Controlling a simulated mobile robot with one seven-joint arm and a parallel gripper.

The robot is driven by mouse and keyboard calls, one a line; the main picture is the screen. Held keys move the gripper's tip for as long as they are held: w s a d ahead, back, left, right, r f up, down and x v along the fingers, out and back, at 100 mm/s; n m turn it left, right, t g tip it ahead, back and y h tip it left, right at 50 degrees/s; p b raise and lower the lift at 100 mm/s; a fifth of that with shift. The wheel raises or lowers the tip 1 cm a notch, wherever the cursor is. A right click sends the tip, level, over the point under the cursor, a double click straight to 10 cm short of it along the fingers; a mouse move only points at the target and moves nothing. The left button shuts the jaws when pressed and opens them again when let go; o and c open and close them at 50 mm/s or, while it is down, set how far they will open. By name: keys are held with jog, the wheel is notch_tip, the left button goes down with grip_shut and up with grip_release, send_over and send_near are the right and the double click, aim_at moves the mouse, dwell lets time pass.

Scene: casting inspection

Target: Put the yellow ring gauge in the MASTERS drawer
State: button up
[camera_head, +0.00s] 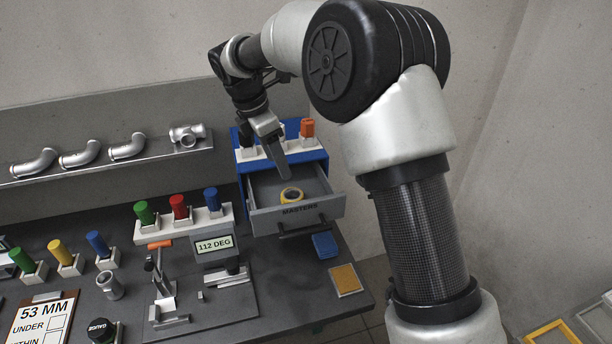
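The yellow ring gauge (291,196) lies inside the open MASTERS drawer (322,209), near its front panel. The drawer is pulled out of a blue cabinet (243,171), and its label and dark handle face forward. My gripper (285,168) points down over the drawer, above and slightly left of the ring, and appears apart from it. Its fingers are seen nearly edge-on, so their opening is hidden.
My arm reaches over from the right. White blocks and an orange piece (307,128) stand on the cabinet. Colored plugs in white holders (180,207), a 112 DEG display (215,246) and a clamp fixture (165,290) crowd the bench. Pipe fittings line the shelf (95,166).

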jog(key=s+d+r+m+t+y, duration=0.1)
jog(key=s+d+r+m+t, duration=0.1)
jog(key=s+d+r+m, duration=1)
jog(key=s+d+f+m+t, duration=0.1)
jog(key=s+d+m, duration=0.3)
jog(key=s, duration=0.4)
jog(key=s+d+f+m+t+y, duration=0.1)
jog(key=s+d+m, duration=0.3)
jog(key=s+m, duration=0.3)
jog(key=shift+s+y, duration=0.3)
jog(key=shift+s, duration=0.95)
jog(key=shift+d, duration=0.1)
jog(key=shift+c, duration=0.3)
